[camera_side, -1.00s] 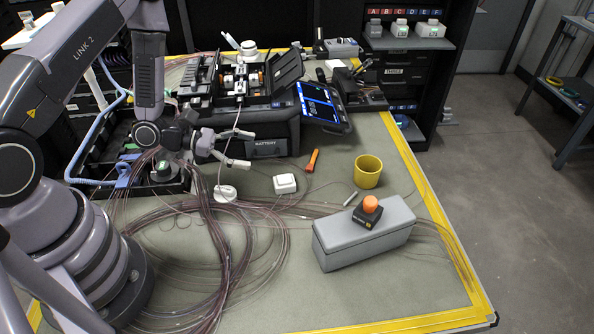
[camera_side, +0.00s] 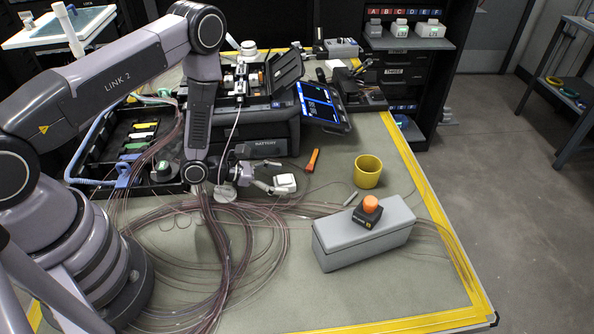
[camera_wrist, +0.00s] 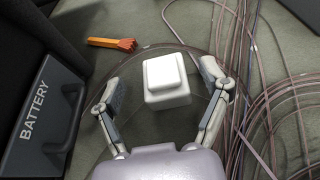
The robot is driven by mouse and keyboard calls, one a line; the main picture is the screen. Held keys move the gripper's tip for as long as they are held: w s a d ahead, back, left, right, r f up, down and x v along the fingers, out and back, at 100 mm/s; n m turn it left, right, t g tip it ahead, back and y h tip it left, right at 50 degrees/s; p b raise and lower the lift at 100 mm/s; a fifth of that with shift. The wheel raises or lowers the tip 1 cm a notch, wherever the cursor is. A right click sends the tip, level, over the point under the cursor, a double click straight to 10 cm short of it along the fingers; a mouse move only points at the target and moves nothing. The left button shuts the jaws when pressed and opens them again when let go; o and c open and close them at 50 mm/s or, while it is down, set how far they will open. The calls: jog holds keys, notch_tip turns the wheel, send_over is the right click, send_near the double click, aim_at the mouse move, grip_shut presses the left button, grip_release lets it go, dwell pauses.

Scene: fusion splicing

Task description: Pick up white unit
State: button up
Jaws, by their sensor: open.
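The white unit (camera_side: 285,184) is a small white block with a raised square top, resting on the grey-green mat. In the wrist view the white unit (camera_wrist: 166,80) sits upright just ahead of and between my open fingertips. My gripper (camera_side: 275,184) is open and low over the mat, with its fingers reaching right to the unit. In the wrist view my gripper (camera_wrist: 162,82) has a finger on each side, and gaps show between the fingers and the unit. Nothing is held.
The battery box (camera_wrist: 42,115) stands close on the left in the wrist view. An orange tool (camera_wrist: 112,43) lies beyond the unit. Loose fibre coils (camera_side: 210,250) cover the mat in front. A yellow cup (camera_side: 368,171) and a grey case (camera_side: 365,240) stand to the right.

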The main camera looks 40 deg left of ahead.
aim_at(289, 180)
jog(key=x, duration=0.3)
jog(key=shift+w+d+f, duration=0.15)
jog(key=shift+d, duration=0.2)
jog(key=c, duration=1.3)
jog(key=shift+o, duration=0.2)
